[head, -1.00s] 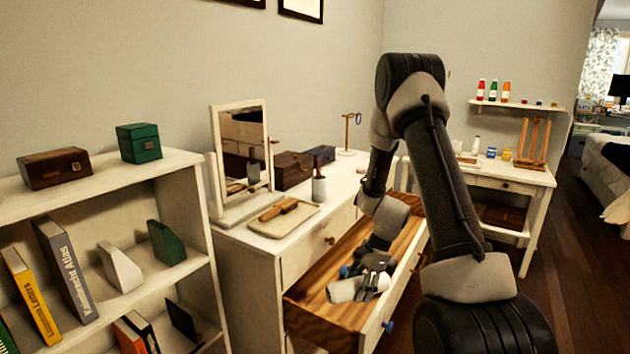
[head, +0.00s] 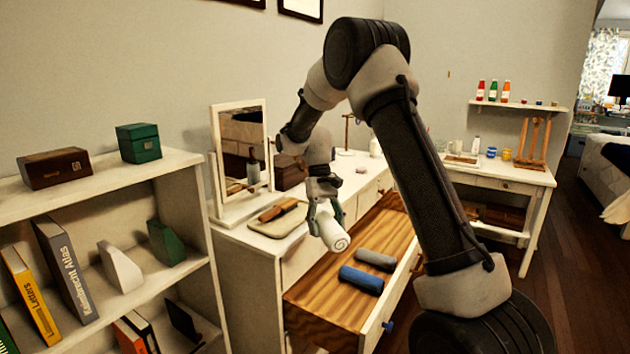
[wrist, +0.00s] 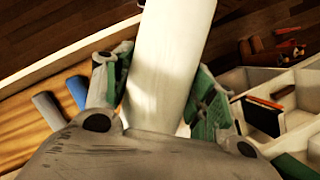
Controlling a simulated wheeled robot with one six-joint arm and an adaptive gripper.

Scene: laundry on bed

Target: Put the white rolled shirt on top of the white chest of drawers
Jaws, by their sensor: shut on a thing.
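The white rolled shirt (head: 332,232) is held in my gripper (head: 326,212), above the near-left part of the open drawer. In the wrist view the white roll (wrist: 168,60) lies between the two green-padded fingers (wrist: 160,95), which are shut on it. The white chest of drawers (head: 238,270) stands against the wall, with its top drawer (head: 318,292) pulled out. Its top (head: 238,232) carries several things, and my arm hides part of it.
On the chest top are a mirror (head: 242,150), a tray with a brush (head: 278,220) and a dark box (head: 290,172). A blue roll (head: 361,280) and a grey roll (head: 376,260) lie in the drawer. A bookshelf (head: 110,180) stands at the left.

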